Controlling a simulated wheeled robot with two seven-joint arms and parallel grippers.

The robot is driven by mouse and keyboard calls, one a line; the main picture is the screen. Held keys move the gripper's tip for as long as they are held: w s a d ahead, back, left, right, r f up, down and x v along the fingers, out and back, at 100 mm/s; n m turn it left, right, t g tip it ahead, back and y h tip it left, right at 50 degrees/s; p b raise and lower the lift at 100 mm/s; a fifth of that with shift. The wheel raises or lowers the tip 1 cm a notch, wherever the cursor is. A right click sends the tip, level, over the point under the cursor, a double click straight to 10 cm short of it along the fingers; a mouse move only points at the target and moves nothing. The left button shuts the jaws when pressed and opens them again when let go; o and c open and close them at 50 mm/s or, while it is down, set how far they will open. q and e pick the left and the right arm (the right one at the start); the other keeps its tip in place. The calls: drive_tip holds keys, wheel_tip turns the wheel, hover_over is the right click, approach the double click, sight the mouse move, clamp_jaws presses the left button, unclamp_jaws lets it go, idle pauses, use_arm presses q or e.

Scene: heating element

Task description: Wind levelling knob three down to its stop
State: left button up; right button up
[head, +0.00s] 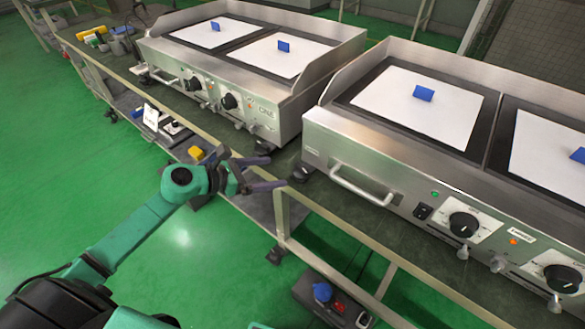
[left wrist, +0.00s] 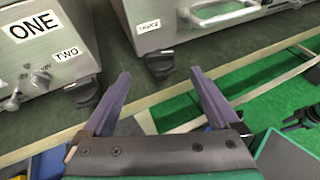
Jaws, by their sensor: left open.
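Levelling knob three is the dark foot knob (left wrist: 160,64) under the near left corner of the right griddle. A small label (left wrist: 148,26) that seems to read THREE is above it in the left wrist view. In the head view the knob (head: 302,173) sits on the bench top at the griddle's corner. My left gripper (head: 276,173) is open and empty, its two fingers pointing at this knob. In the left wrist view the knob lies between and beyond the fingertips (left wrist: 160,74), apart from them.
Another dark knob (left wrist: 88,91) labelled TWO is under the left griddle (head: 275,100), close to my left finger. The right griddle (head: 325,140) has a front handle (head: 362,186). A bench rail (head: 240,157) runs along the front edge. The green floor before it is mostly clear.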

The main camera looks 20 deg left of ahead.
sight(300, 168)
use_arm(q)
drive_tip(key=x, duration=0.8)
drive_tip(key=shift+c, duration=0.3)
